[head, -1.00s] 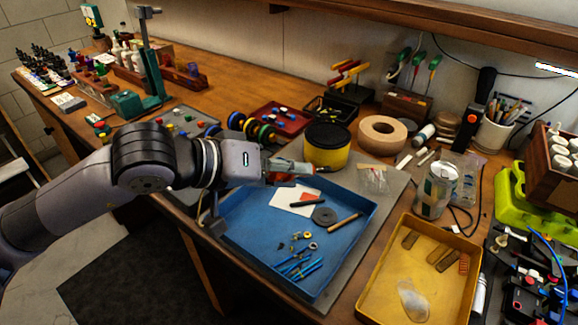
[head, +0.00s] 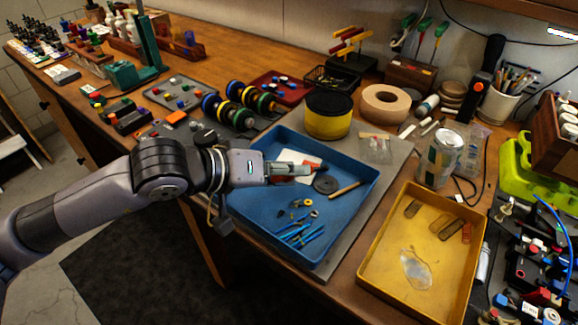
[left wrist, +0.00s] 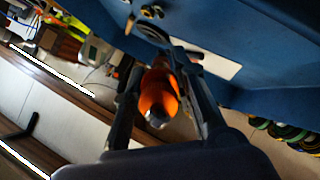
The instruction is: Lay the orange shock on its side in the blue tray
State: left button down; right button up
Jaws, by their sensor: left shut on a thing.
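The orange shock (left wrist: 158,92) shows in the left wrist view between the two fingers of my left gripper (left wrist: 165,88), with a metallic end toward the camera. In the head view my left gripper (head: 292,172) is shut over the back left part of the blue tray (head: 262,222); the shock itself is hard to make out there. Its exact height above the tray floor cannot be told. The tray wall also shows in the left wrist view (left wrist: 262,45). My right gripper is not in view.
The blue tray holds white paper, a dark disc (head: 326,184), a wooden-coloured rod (head: 345,190), small rings and blue tools (head: 300,235). A yellow-black tin (head: 328,116) stands behind it. A yellow tray (head: 385,268) is at right. The tray's left floor is bare.

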pick_arm(q)
jog(key=c, duration=1.2)
grip_release()
jog(key=shift+c, duration=0.2)
jog(key=shift+a, duration=0.1)
jog(key=v, duration=1.2)
